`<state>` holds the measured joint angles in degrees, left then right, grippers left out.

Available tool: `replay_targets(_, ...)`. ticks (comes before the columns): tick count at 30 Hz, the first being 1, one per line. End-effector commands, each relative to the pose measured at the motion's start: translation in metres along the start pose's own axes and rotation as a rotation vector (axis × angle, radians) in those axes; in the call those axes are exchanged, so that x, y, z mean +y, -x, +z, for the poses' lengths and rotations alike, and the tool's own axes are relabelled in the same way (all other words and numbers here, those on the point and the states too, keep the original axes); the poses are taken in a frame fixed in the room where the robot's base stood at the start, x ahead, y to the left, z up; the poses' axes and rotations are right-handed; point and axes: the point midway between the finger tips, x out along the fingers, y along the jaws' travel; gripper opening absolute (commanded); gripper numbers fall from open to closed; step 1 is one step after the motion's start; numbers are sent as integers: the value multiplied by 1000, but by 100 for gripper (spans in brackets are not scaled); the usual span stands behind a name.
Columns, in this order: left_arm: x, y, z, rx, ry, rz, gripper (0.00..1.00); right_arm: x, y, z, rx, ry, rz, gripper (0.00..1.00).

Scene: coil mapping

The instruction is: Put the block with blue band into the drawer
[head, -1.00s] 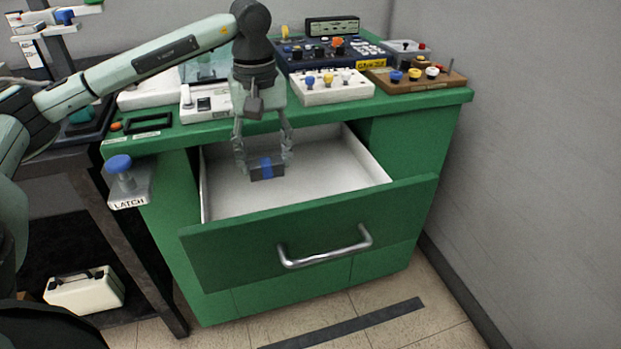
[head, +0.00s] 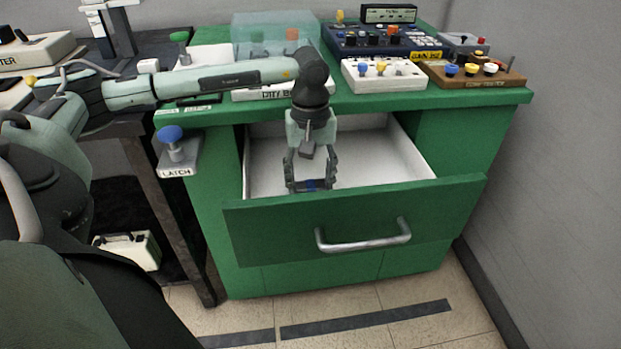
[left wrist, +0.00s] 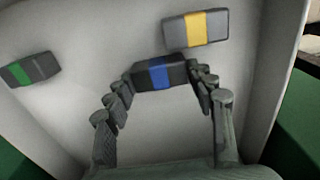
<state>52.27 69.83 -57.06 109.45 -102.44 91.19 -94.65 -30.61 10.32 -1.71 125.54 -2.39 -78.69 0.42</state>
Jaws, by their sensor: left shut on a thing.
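The block with the blue band is dark with a blue middle stripe; it shows in the left wrist view (left wrist: 160,73) and small in the head view (head: 313,185). My left gripper (head: 311,182) points down over the open drawer (head: 375,157) and is shut on this block, one finger at each end. The drawer has a white inside and a green front with a metal handle. The block is inside the drawer's outline, close behind the front panel. I cannot tell whether it touches the drawer floor. My right gripper is not in view.
A yellow-banded block (left wrist: 195,29) and a green-banded block (left wrist: 31,69) lie on the white drawer floor in the left wrist view. The green cabinet top (head: 250,110) carries several control boxes. A latch box with a blue knob (head: 172,135) sits left of the drawer.

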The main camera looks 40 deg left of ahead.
Motion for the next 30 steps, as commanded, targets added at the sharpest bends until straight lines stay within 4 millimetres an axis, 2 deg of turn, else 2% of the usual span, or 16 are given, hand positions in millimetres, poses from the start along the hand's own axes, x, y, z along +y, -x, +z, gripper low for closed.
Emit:
replay_targets(4, 0, -2, 0, 0, 0, 0, 22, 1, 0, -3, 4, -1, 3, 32)
replay_targets(5, 0, -2, 0, 0, 0, 0, 56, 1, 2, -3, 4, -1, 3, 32)
replay_targets(10, 0, -2, 0, 0, 0, 0, 75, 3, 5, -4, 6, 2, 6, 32)
replay_targets(22, 0, 4, 0, 1, 0, 2, 75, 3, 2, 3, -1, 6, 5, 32)
replay_targets(26, 1, 26, -1, 2, 0, 4, 75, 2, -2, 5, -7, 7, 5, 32)
replay_targets(30, 1, 57, -1, 3, -1, 4, 75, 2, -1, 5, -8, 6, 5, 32)
